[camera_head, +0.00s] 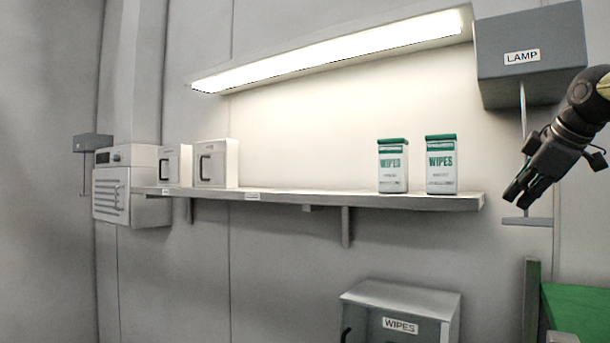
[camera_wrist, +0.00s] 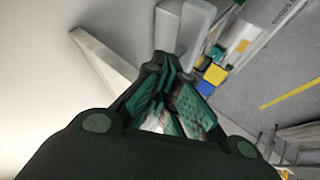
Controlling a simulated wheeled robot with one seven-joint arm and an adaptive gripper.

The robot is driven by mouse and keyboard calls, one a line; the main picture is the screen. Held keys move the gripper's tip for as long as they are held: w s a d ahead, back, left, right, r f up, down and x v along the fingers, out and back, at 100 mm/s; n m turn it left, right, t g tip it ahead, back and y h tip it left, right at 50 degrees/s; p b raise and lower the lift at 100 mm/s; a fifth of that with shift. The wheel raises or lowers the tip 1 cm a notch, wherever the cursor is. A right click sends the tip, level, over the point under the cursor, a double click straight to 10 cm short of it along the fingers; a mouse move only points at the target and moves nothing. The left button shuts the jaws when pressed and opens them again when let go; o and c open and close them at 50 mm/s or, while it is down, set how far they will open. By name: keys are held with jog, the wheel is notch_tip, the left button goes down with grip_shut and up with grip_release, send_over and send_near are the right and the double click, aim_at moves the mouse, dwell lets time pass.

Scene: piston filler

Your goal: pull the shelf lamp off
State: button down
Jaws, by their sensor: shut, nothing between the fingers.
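The shelf lamp (camera_head: 340,52) is a long strip on the wall above the shelf, and it is lit. A grey box labelled LAMP (camera_head: 530,55) hangs at the upper right. A thin pull cord runs down from it to a flat grey pull bar (camera_head: 527,221). My gripper (camera_head: 514,194) is shut and empty, with its fingertips just above the left part of the bar in the picture. It hides the lower cord, and I cannot tell whether it touches it. In the wrist view my gripper (camera_wrist: 172,112) shows dark green fingers; no bar is clearly visible there.
A WIPES dispenser (camera_head: 400,305) is below. A green surface (camera_head: 580,310) lies lower right. Another grey pull box (camera_head: 92,143) is far left.

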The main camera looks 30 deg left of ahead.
jog(key=shift+w+f, duration=0.1)
jog(key=shift+f, duration=0.3)
jog(key=shift+f, duration=0.1)
dwell(0.4)
jog(key=shift+f+b, duration=0.4)
jog(key=shift+f, duration=0.4)
dwell(1.0)
jog(key=shift+s+r+p, duration=0.15)
jog(key=shift+r+p, duration=0.45)
jog(key=shift+r, duration=0.15)
jog(key=shift+s+r+p, duration=0.1)
jog(key=shift+r+p, duration=0.45)
jog(key=shift+r, duration=0.2)
